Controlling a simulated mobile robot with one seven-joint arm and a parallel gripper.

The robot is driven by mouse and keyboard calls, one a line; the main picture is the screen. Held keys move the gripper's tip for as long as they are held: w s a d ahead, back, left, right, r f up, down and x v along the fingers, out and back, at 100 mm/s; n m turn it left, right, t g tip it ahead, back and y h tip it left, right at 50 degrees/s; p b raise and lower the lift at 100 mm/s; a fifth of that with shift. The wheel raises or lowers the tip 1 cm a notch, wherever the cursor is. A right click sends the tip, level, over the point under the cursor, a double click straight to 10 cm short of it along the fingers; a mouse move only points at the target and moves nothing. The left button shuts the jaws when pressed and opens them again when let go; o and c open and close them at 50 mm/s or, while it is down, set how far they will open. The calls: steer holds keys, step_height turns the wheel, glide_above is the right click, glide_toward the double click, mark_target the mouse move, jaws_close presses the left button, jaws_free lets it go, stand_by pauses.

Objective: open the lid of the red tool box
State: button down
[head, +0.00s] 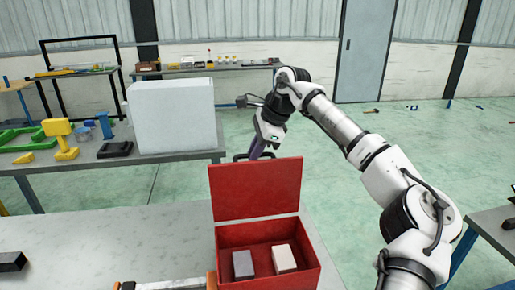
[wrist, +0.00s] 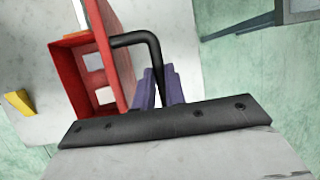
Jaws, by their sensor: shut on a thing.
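The red tool box (head: 258,234) stands on the grey table, with its lid (head: 255,192) raised about upright at the far side. Inside the box lie a dark grey block (head: 243,265) and a pale block (head: 284,259). My gripper (head: 256,151) is behind the lid's top edge, at the black handle (head: 239,157). In the wrist view, the purple fingers of my gripper (wrist: 160,88) are closed around one leg of the black handle (wrist: 137,39). The lid (wrist: 113,28) and box (wrist: 71,72) show to their left.
A large pale box (head: 172,115) stands on the table behind, near a yellow tool (head: 62,138) and green parts (head: 22,137). A dark block (head: 12,262) lies at the near table's left. The near table's middle (head: 110,240) is clear.

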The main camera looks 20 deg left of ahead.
steer(key=shift+w+a+f+p, duration=0.2)
steer(key=shift+w+a+f, duration=0.15)
steer(key=shift+w, duration=0.2)
steer(key=shift+w+a+f+p, duration=0.15)
steer(key=shift+w+a+f, duration=0.1)
steer(key=shift+w+a, duration=0.25)
steer(key=shift+w+d, duration=0.1)
steer(key=c, duration=1.5)
jaws_free()
steer(key=shift+o, duration=0.2)
steer(key=shift+r, duration=0.1)
steer(key=b+v, duration=0.2)
steer(key=v, duration=1.1)
steer(key=shift+d+r, duration=0.15)
steer(key=shift+r, duration=0.2)
steer(key=shift+w, duration=0.1)
